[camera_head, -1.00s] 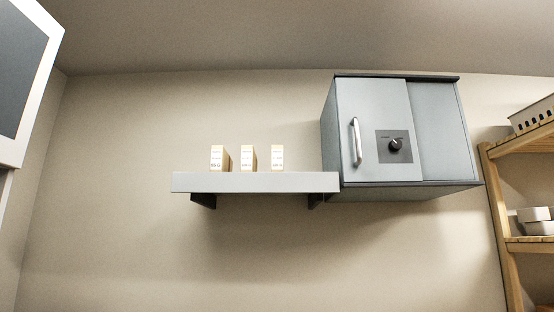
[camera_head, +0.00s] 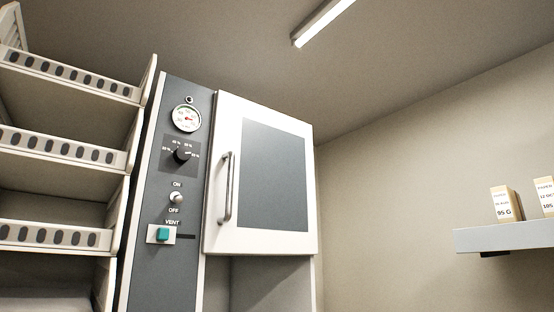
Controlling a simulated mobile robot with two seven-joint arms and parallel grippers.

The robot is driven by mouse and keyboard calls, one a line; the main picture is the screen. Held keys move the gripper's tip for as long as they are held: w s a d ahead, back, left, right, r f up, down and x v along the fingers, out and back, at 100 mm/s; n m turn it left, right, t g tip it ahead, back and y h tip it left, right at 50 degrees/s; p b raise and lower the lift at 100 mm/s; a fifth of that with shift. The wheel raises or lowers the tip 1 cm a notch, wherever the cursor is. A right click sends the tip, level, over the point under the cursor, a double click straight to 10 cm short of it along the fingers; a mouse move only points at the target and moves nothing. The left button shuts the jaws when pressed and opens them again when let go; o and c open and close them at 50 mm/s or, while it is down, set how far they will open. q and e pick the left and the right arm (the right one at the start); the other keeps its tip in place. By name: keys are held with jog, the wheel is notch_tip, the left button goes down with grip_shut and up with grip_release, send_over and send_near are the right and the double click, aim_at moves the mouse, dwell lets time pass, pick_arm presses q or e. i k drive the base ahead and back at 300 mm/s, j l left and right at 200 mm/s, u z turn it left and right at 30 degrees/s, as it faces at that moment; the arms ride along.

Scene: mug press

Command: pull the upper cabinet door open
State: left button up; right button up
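The upper cabinet door (camera_head: 265,238) is white-framed with a dark grey panel, in the middle of the head view. It looks shut. A vertical metal bar handle (camera_head: 228,188) sits near its left edge. Below the door is an open recess. Neither of my grippers is in view.
Left of the door, a grey control panel (camera_head: 162,265) carries a round gauge (camera_head: 186,118), a black knob (camera_head: 181,155), an ON/OFF switch (camera_head: 177,198) and a teal vent button (camera_head: 162,235). A slotted shelf rack (camera_head: 60,237) stands far left. A wall shelf (camera_head: 510,236) with small boxes is at right.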

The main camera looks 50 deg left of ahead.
aim_at(261, 199)
jog(key=j+u, duration=0.1)
jog(key=u, duration=0.25)
jog(key=k+j+u, duration=0.1)
jog(key=u, duration=0.25)
jog(key=j+u, duration=0.1)
jog(key=u, duration=0.25)
